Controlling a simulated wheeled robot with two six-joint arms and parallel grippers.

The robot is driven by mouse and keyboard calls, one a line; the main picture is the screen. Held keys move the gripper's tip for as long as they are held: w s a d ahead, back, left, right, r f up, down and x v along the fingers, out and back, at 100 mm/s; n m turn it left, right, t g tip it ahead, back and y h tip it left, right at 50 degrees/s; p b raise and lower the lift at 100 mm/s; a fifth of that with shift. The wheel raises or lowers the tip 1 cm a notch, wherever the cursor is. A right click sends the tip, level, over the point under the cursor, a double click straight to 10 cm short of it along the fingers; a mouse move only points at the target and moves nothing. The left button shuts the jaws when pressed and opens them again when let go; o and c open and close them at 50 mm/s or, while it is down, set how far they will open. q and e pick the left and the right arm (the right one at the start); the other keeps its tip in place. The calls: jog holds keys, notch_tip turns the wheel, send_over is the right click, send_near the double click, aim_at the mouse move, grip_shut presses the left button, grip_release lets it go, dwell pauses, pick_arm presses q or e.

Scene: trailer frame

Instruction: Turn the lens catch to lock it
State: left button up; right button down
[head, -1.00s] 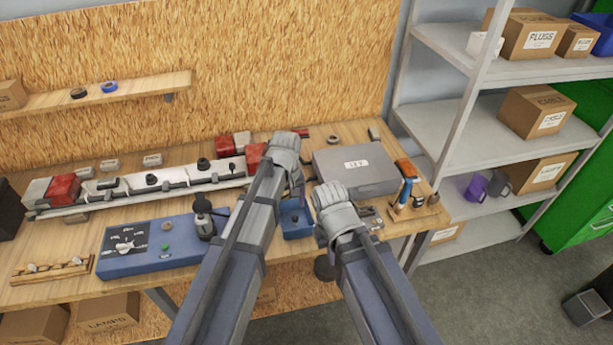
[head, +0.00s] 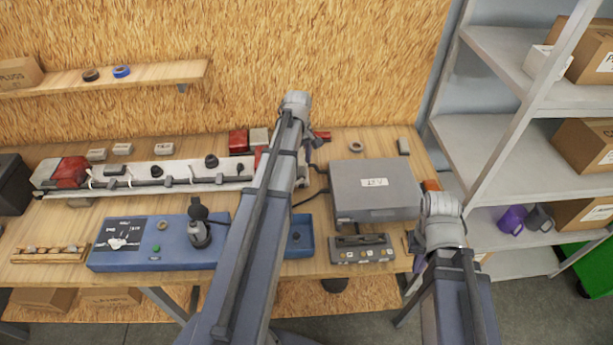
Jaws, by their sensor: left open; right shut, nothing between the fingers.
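A long white light bar (head: 140,178) lies along the back of the bench, with a red lens (head: 70,171) at its left end. Another red block (head: 238,141) stands by its right end. Small dark fittings (head: 211,162) sit along the bar; I cannot tell which is the lens catch or how it is turned. My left gripper (head: 309,155) is open beyond the bar's right end, mostly hidden by its wrist. My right gripper (head: 418,246) is shut and empty at the bench's right front, largely hidden by its wrist. Neither visibly touches the bar.
A blue test box (head: 150,258) with a dark plug stands in front of the bar. A grey case (head: 375,190) and a small switch panel (head: 362,250) lie between my arms. A wooden rack (head: 50,254) is at front left. Metal shelving (head: 500,140) stands right.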

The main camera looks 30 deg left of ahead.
aim_at(300, 181)
pick_arm(q)
jog(key=shift+f+b, duration=3.75)
jog(key=shift+f, duration=0.1)
jog(key=shift+c, duration=0.2)
grip_shut()
